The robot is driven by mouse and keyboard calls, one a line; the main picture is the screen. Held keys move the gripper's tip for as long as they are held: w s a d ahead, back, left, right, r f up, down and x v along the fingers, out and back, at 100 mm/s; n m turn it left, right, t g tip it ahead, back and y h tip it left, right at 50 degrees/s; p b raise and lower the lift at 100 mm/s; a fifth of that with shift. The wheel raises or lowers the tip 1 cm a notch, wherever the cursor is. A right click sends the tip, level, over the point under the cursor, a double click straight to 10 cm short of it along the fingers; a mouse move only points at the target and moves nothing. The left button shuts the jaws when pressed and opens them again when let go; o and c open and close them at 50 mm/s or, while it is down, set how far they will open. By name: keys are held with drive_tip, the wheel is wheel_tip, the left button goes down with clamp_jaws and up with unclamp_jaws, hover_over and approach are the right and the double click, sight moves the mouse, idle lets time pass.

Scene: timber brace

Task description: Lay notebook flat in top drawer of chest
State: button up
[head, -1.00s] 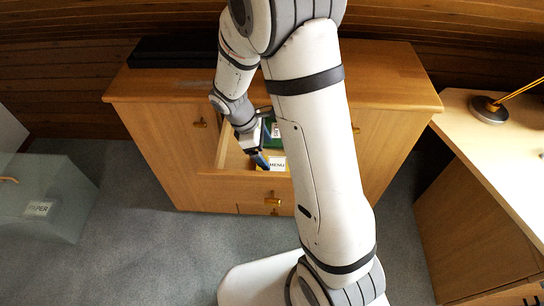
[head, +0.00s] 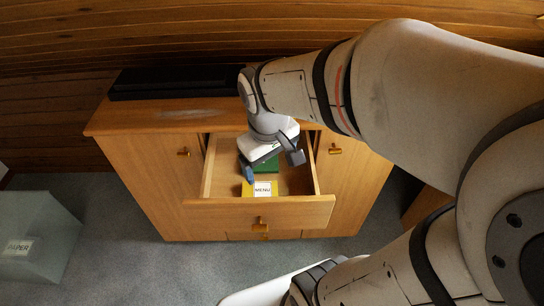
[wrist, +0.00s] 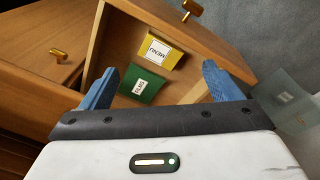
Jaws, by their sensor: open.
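The top drawer (head: 225,213) of the wooden chest (head: 165,180) is pulled open. Inside it lie a green booklet (wrist: 141,87) with a white label too small to read and a yellow booklet (wrist: 163,54) labelled MENU. Both look flat, side by side; I cannot tell which is the notebook. In the head view, the yellow booklet (head: 258,188) is nearer the drawer front and the green one (head: 265,166) is partly hidden by my gripper. My gripper (head: 271,167) is over the drawer, its blue fingers apart and nothing between them. The wrist view shows both fingers (wrist: 160,84).
A black flat object (head: 165,83) lies on the chest top. Cabinet doors with brass handles (head: 183,152) flank the drawer. A grey-green bin labelled PAPER (head: 40,235) stands at the left on the carpet. Bare drawer floor shows beside the booklets.

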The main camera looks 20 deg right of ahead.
drive_tip(key=s+m, duration=0.1)
drive_tip(key=s+r+m, duration=0.1)
drive_tip(key=s+m+t, duration=0.1)
drive_tip(key=shift+s+d+r+y, duration=0.15)
drive_tip(key=shift+s+r+y, duration=0.1)
drive_tip(key=shift+s+y, duration=0.05)
drive_tip(key=shift+r+p, duration=0.85)
drive_tip(key=shift+r, duration=0.05)
idle(0.3)
